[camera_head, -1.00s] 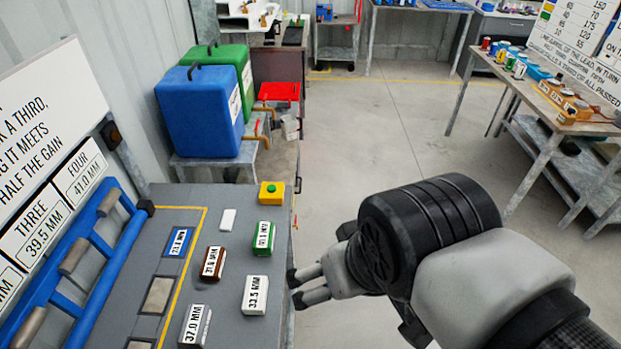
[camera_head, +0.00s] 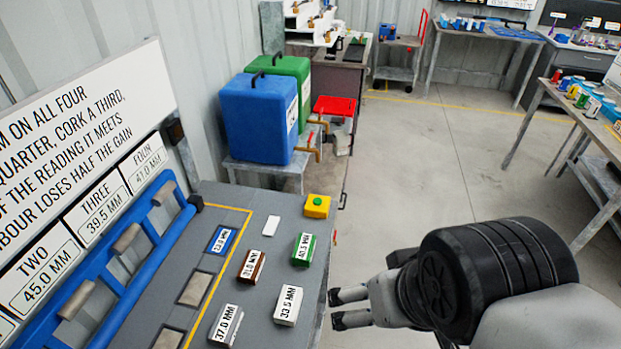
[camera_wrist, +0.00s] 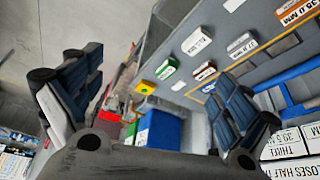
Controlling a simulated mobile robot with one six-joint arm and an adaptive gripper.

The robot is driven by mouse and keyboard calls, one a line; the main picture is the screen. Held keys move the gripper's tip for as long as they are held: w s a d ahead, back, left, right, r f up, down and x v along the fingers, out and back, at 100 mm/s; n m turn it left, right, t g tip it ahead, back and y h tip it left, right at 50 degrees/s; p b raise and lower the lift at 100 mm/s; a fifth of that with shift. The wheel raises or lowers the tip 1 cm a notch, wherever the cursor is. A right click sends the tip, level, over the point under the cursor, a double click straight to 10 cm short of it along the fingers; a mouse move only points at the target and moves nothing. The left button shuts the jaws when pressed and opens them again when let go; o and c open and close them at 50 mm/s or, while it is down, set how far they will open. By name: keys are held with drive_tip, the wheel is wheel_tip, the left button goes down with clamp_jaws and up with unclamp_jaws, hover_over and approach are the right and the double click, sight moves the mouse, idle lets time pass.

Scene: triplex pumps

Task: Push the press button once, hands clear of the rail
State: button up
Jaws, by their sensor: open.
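The press button is a small green button on a yellow box (camera_head: 317,206) at the far right corner of the grey bench; it also shows in the wrist view (camera_wrist: 145,87). My gripper (camera_head: 334,308) is beside the bench's right edge, nearer than the button box and apart from it. Its fingers are spread open and nothing is between them. The blue rail (camera_head: 117,287) runs along the bench's left side, well away from my gripper; part of it shows in the wrist view (camera_wrist: 300,72).
Labelled blocks stand on the bench: green (camera_head: 303,249), brown (camera_head: 251,266), white (camera_head: 288,305) and grey (camera_head: 226,325). A yellow line (camera_head: 222,275) separates them from the rail. Blue (camera_head: 258,122) and green (camera_head: 284,80) tanks stand behind. Open floor (camera_head: 430,160) lies right of the bench.

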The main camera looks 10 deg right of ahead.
clamp_jaws()
idle(1.2)
idle(1.1)
